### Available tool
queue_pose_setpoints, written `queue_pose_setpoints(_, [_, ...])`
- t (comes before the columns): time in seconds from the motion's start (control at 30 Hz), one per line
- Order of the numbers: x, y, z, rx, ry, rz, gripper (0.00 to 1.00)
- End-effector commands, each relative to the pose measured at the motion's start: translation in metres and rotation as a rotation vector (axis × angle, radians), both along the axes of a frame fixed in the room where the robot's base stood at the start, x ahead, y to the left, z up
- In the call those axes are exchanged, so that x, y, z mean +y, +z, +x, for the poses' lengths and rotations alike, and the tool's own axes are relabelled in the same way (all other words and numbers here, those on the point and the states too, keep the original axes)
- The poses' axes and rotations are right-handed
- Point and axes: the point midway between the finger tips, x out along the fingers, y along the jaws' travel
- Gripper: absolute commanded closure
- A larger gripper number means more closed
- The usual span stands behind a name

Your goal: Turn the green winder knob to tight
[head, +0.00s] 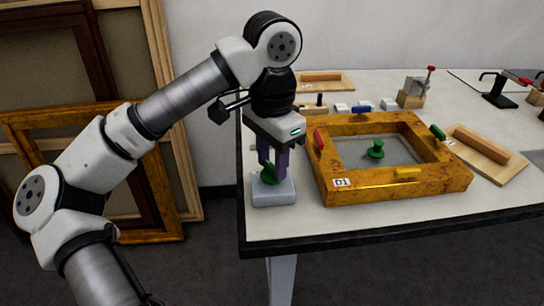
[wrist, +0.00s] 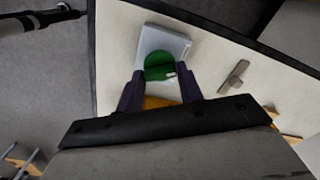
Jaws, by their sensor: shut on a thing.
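The green winder knob (head: 269,174) sits on top of a small pale grey block (head: 274,194) near the table's front left corner. My gripper (head: 273,166) points down over the block and is shut on the knob, with a finger at either side. In the wrist view the knob (wrist: 159,67) shows as a green disc with a small pale mark near its lower right edge, between the dark fingers. The block (wrist: 176,42) shows behind it. I cannot read any tight or loose marking, and the fingers hide part of the knob.
A gilt frame (head: 400,196) labelled D1 lies right of the block, with red, blue, green and yellow pieces on its sides. Another green knobbed piece (head: 376,150) stands inside it. A wooden board (head: 490,160) lies further right. Clamps and small blocks stand behind.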

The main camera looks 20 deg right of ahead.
Motion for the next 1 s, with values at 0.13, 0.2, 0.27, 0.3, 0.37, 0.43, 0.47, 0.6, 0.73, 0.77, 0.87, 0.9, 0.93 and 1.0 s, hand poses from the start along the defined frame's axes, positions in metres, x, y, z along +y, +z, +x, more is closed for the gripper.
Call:
queue_pose_setpoints(0.13, [-0.0001, 0.0008, 0.0005, -0.002, -0.019, -0.001, 0.86])
queue_pose_setpoints(0.2, [-0.0001, 0.0008, 0.0005, -0.002, -0.023, -0.001, 0.86])
queue_pose_setpoints(0.27, [-0.0001, 0.0008, 0.0005, -0.001, -0.024, -0.002, 0.86])
queue_pose_setpoints(0.3, [-0.0001, 0.0008, 0.0004, -0.001, -0.024, -0.002, 0.86])
queue_pose_setpoints(0.37, [-0.0001, 0.0008, 0.0004, -0.001, -0.024, -0.002, 0.86])
queue_pose_setpoints(0.43, [-0.0001, 0.0008, 0.0004, -0.001, -0.024, -0.002, 0.86])
queue_pose_setpoints(0.47, [-0.0001, 0.0008, 0.0004, -0.001, -0.024, -0.002, 0.86])
queue_pose_setpoints(0.6, [0.0, 0.0008, 0.0004, -0.001, -0.024, -0.002, 0.56])
queue_pose_setpoints(0.73, [0.0, 0.0005, 0.0002, -0.001, -0.024, -0.001, 0.42])
queue_pose_setpoints(0.77, [0.0, 0.0005, 0.0002, -0.001, -0.024, -0.001, 0.42])
queue_pose_setpoints(0.87, [0.0, 0.0003, 0.0001, -0.001, -0.024, -0.001, 0.42])
queue_pose_setpoints(0.9, [0.0, 0.0003, 0.0001, 0.0, -0.024, -0.001, 0.42])
queue_pose_setpoints(0.93, [0.0, 0.0003, 0.0001, 0.0, -0.024, -0.001, 0.42])
queue_pose_setpoints(1.0, [0.0, 0.0013, 0.0002, -0.001, -0.024, 0.0, 0.42])
